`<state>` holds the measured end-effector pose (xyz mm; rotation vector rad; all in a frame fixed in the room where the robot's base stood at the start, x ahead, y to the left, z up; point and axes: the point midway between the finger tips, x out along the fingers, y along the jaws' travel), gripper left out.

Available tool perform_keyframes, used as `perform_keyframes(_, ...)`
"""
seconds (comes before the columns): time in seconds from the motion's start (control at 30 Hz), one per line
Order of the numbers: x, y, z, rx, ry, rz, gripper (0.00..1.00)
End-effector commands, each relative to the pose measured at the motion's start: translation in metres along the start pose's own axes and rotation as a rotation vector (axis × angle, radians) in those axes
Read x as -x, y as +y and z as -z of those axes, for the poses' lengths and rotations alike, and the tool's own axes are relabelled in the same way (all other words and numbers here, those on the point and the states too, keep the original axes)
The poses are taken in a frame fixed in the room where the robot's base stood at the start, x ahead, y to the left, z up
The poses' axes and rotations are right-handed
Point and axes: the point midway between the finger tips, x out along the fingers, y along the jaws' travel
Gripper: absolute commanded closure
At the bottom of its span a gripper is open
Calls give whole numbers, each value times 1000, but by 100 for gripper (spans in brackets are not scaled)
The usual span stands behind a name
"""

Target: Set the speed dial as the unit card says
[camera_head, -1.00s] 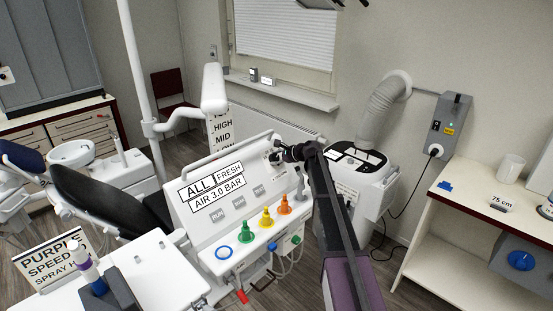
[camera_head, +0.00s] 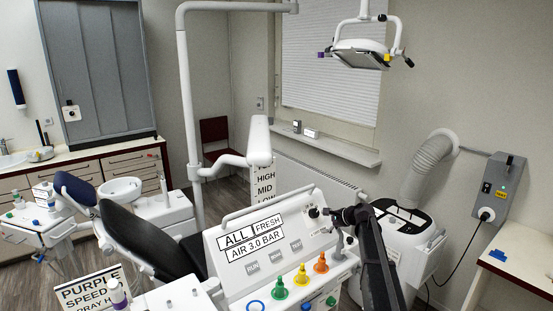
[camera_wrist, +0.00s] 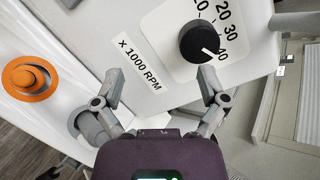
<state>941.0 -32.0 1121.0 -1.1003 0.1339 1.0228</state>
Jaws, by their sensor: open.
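The speed dial (camera_wrist: 205,42) is a round black knob with a white line on a white plate in the wrist view. Its line points down and right, close to the 40. A label (camera_wrist: 139,66) beside it reads X 1000 RPM. In the head view the dial (camera_head: 313,212) sits at the panel's upper right. My gripper (camera_wrist: 158,78) is open and empty, with one finger just below the dial; whether it touches is unclear. In the head view my gripper (camera_head: 338,216) is right of the dial. A card (camera_head: 90,291) reads PURPLE, SPEED, SPRAY; its lower part is cut off.
The panel also bears an ALL FRESH AIR 3.0 BAR plate (camera_head: 252,242) and green (camera_head: 279,289), yellow (camera_head: 301,275) and orange (camera_head: 321,263) cones. A HIGH MID LOW sign (camera_head: 264,181) stands behind. A lamp (camera_head: 360,54) hangs above; a hose machine (camera_head: 407,228) stands right.

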Motion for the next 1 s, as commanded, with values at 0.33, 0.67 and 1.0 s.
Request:
perform_keyframes(0.33,43,164,-71,561,55,-389,7)
perform_keyframes(0.67,118,309,-118,1054,7,-837,7)
perform_keyframes(1.0,159,360,-132,1251,-56,-1061,7)
